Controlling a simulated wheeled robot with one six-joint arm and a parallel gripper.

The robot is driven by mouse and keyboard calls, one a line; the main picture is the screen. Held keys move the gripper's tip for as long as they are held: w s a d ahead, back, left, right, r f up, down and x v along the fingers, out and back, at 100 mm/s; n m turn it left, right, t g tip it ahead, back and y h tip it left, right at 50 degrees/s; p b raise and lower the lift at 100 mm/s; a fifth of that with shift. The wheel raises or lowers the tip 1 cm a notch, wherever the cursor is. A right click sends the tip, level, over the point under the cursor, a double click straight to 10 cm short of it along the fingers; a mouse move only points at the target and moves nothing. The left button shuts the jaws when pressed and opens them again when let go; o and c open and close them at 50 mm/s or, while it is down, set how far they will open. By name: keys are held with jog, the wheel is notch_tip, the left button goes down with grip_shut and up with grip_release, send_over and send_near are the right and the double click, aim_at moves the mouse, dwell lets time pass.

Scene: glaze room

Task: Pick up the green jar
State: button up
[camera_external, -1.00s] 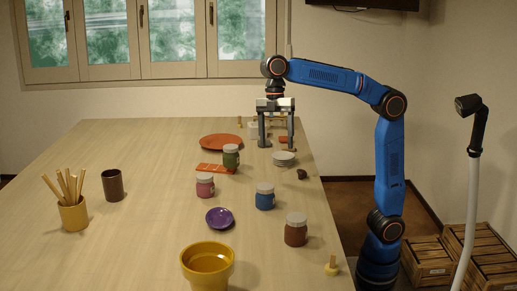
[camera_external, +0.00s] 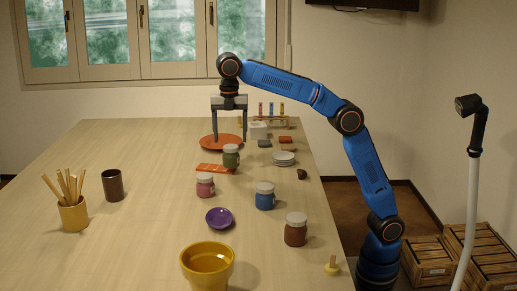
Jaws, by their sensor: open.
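The green jar (camera_external: 231,157) with a pale lid stands upright on the table, at the right end of a flat orange-red strip (camera_external: 212,169). My gripper (camera_external: 229,142) is open and points down above and just behind the jar, near an orange-red plate (camera_external: 216,139). Its two fingers hang apart with nothing seen between them. I cannot tell how far behind the jar the fingers are.
A pink jar (camera_external: 205,186), a blue jar (camera_external: 265,197) and a brown jar (camera_external: 296,231) stand nearer the camera. White stacked dishes (camera_external: 284,158) sit to the right. A purple dish (camera_external: 219,218) and yellow pot (camera_external: 208,268) are in front.

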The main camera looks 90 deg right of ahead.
aim_at(229, 146)
jog(key=shift+f, duration=3)
jog(key=c, duration=1.3)
jog(key=shift+c, duration=0.8)
jog(key=shift+r, duration=0.15)
